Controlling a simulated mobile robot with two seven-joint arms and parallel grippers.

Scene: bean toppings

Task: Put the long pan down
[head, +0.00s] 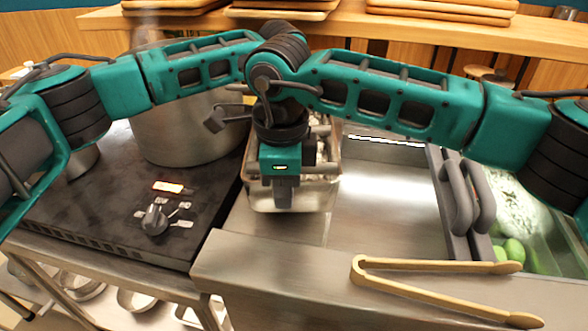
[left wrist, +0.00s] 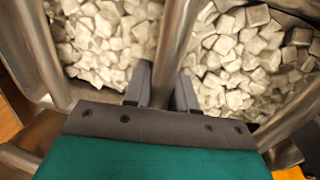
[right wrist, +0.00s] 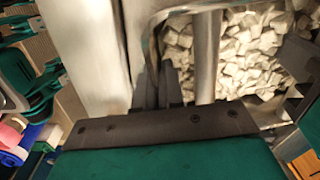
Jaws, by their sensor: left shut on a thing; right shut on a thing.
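The long pan (head: 315,195) is a deep steel pan at the centre of the head view, between the stove and an empty steel counter area. Pale cubes fill it, as both wrist views show. My right gripper (head: 284,198) points down at the pan's near end, shut on its rim; its fingers also show in the right wrist view (right wrist: 165,85). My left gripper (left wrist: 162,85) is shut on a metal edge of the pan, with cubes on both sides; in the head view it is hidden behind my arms. I cannot tell whether the pan touches the surface below.
A black stove (head: 100,205) with a large pot (head: 185,130) is at left. Wooden tongs (head: 440,290) lie on the front ledge (head: 250,275). Dark handles (head: 470,195) and a bin of green items (head: 515,250) are at right. The steel area (head: 385,205) right of the pan is clear.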

